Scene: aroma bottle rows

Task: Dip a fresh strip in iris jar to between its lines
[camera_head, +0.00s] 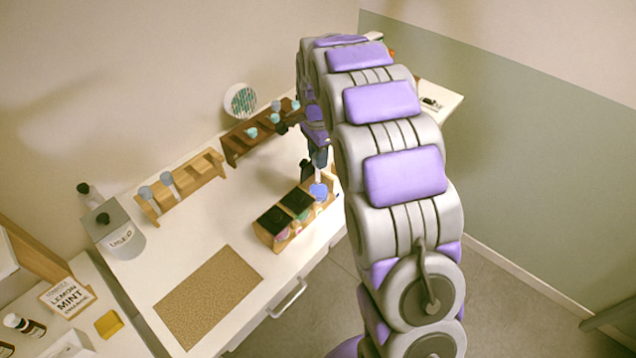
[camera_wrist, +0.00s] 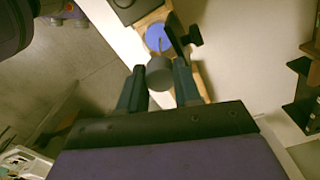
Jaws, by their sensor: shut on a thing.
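My gripper (camera_wrist: 158,80) is shut on a grey round handle (camera_wrist: 160,72) in the wrist view. A thin strip seems to extend from it toward an open jar with blue contents (camera_wrist: 158,37); whether its tip is in the blue cannot be told. In the head view my gripper (camera_head: 318,160) is just above this blue jar (camera_head: 318,191), at the right end of a wooden jar holder (camera_head: 289,243). Two black lids (camera_head: 272,221) cover the other jars there. A black lid-like part (camera_wrist: 188,36) stands beside the blue jar. No iris label or strip lines can be read.
A light wooden rack (camera_head: 196,184) holds two grey-blue handled strips. A dark wooden rack (camera_head: 238,143) behind holds several. A canister marked USED (camera_head: 121,238) stands left. A brown mat (camera_head: 208,298) lies in front; white counter between is clear.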

